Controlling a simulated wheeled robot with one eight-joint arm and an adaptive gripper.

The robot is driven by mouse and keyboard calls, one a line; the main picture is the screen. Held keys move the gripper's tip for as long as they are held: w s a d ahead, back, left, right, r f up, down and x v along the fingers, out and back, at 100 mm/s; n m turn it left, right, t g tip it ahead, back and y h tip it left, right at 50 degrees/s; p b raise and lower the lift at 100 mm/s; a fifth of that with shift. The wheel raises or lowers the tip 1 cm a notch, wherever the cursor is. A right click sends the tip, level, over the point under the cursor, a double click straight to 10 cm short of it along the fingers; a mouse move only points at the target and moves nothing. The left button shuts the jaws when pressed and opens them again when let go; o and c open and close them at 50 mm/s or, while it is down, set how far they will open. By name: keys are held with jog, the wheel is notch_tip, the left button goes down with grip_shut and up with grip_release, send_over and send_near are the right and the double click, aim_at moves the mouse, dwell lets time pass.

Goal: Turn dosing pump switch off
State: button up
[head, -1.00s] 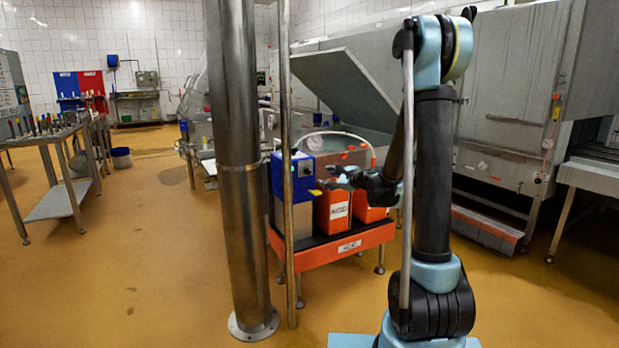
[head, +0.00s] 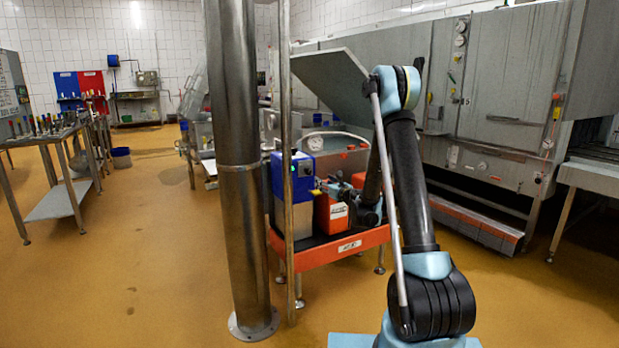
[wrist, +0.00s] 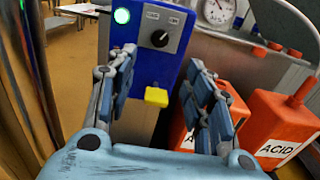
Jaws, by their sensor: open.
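The dosing pump is a blue box (head: 303,165) on an orange-rimmed stand in the head view. Its blue front (wrist: 148,62) fills the upper middle of the wrist view. The black rotary switch (wrist: 159,38) sits on a grey panel; I cannot tell for sure which way it points. A green lamp (wrist: 122,16) left of it is lit. A yellow part (wrist: 156,96) juts out below. My gripper (wrist: 160,60) is open and empty, its fingers either side of the pump's front, the switch in the gap between them as seen. In the head view my gripper (head: 332,187) is close to the pump.
Orange acid containers (wrist: 283,128) stand right of the pump, close to my right finger. A steel column (head: 236,190) and a thin pole (head: 287,200) stand in front and left of the stand (head: 350,244). A gauge (wrist: 219,10) is behind. Open floor lies left.

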aim_at(309, 173)
jog(key=x, duration=1.4)
jog(key=shift+w+a, duration=0.1)
jog(key=c, duration=1)
